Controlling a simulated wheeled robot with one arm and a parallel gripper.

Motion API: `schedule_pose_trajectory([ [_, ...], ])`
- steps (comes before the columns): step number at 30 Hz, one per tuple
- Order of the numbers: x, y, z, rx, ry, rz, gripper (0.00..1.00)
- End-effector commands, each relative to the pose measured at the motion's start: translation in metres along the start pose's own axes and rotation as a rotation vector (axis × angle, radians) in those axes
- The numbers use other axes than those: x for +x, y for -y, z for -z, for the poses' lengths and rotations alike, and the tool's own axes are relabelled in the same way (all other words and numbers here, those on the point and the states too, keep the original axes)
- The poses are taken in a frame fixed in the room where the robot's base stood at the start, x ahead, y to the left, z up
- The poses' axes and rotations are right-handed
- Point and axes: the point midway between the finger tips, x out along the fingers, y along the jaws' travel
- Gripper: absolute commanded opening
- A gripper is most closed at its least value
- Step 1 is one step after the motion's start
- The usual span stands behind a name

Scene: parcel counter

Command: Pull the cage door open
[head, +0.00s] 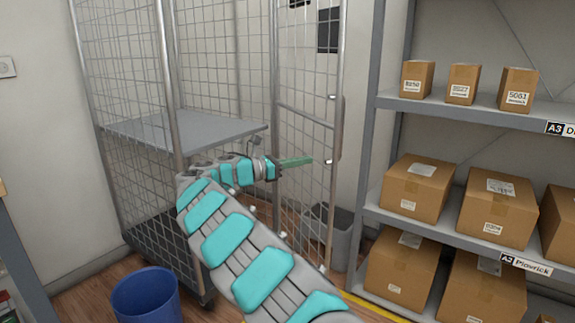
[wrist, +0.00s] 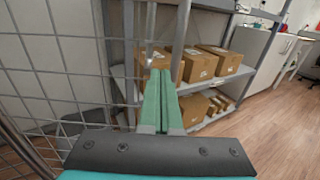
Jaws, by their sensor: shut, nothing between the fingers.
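The wire cage (head: 168,60) stands at the left of the head view, with a grey shelf (head: 190,135) inside. Its mesh door (head: 306,95) is the tall panel at the cage's right side, standing at an angle, with no mesh across the opening to its left. My gripper (head: 308,161) is shut and empty, its green fingers pointing right across the door's mesh near the right edge tube. In the wrist view the mesh (wrist: 65,60) fills the left, and the closed fingertips (wrist: 158,78) lie beside an upright tube. I cannot tell whether they touch it.
A grey rack (head: 470,110) with cardboard boxes (head: 417,187) stands close to the right. A blue bin (head: 147,297) stands at the lower left, and a grey bin (head: 342,240) is behind the door. Open floor (wrist: 255,125) shows at right in the wrist view.

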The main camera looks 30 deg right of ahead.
Motion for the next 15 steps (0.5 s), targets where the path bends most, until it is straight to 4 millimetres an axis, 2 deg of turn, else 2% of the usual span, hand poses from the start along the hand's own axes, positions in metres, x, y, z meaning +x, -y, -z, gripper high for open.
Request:
schedule_pose_trajectory([
  [1,0.011,0.001,0.000,0.000,0.000,0.004,0.00],
  [6,0.038,0.001,0.000,0.000,0.000,0.001,0.00],
  [10,0.051,0.001,0.000,0.000,0.000,0.001,0.00],
  [15,0.057,0.001,0.000,0.000,0.000,0.000,0.00],
])
